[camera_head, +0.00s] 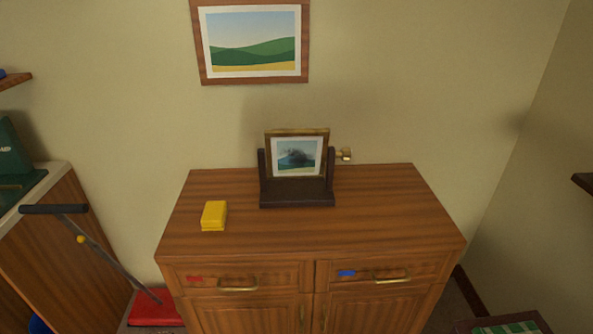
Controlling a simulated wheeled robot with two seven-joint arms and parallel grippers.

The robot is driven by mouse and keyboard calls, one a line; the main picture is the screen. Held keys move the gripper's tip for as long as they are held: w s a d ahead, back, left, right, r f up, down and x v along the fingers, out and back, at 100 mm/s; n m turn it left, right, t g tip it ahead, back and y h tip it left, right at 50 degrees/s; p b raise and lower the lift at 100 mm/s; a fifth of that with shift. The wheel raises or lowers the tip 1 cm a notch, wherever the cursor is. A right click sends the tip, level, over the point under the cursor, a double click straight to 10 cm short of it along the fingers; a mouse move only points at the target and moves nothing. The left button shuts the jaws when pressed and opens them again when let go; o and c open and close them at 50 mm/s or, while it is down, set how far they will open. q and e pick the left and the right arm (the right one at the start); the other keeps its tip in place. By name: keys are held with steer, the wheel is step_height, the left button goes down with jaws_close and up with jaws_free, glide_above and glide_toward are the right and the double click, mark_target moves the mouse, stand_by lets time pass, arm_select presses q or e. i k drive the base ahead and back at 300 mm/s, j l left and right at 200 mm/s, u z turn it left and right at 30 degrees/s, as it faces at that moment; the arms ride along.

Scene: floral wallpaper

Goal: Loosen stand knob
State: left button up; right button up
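A dark stand (298,200) sits on top of a wooden cabinet, near its back edge. It holds a small gold-framed picture (297,155) upright between two dark side posts. A small brass-coloured knob (345,155) sticks out on the right side of the stand, near the top of the right post. Its finer shape is too small to tell. Neither of my grippers is in the head view, and nothing touches the knob.
A yellow block (214,215) lies on the cabinet top (380,220), left of the stand. The top right of the stand is clear. A landscape picture (252,42) hangs on the wall above. A crutch-like pole (105,258) leans at the left by another cabinet (75,235).

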mark_target(346, 153)
steer(key=i+j+z, duration=0.8)
steer(key=i+l, duration=0.05)
steer(key=i, duration=0.1)
